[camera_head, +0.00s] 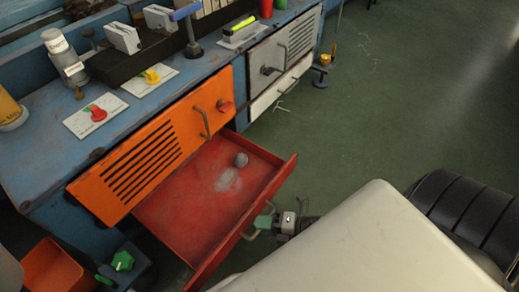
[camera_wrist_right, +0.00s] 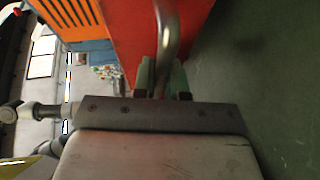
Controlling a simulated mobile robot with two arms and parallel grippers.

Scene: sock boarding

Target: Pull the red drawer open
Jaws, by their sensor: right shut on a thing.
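The red drawer (camera_head: 180,218) is pulled well out of the blue bench, below the orange panel (camera_head: 150,150). My right gripper (camera_head: 266,222) is at the drawer's front, shut on the drawer handle (camera_head: 248,236). In the right wrist view the metal handle (camera_wrist_right: 167,40) runs between the green fingertips of the gripper (camera_wrist_right: 162,78), against the red drawer front (camera_wrist_right: 128,25). My left gripper does not show in either view.
The blue bench (camera_head: 45,165) carries switch plates, clamps and a dark rack. A grey drawer (camera_head: 270,65) and a white drawer (camera_head: 280,88) sit further right. An orange bin (camera_head: 58,268) stands at lower left. Green floor (camera_head: 380,110) is open to the right.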

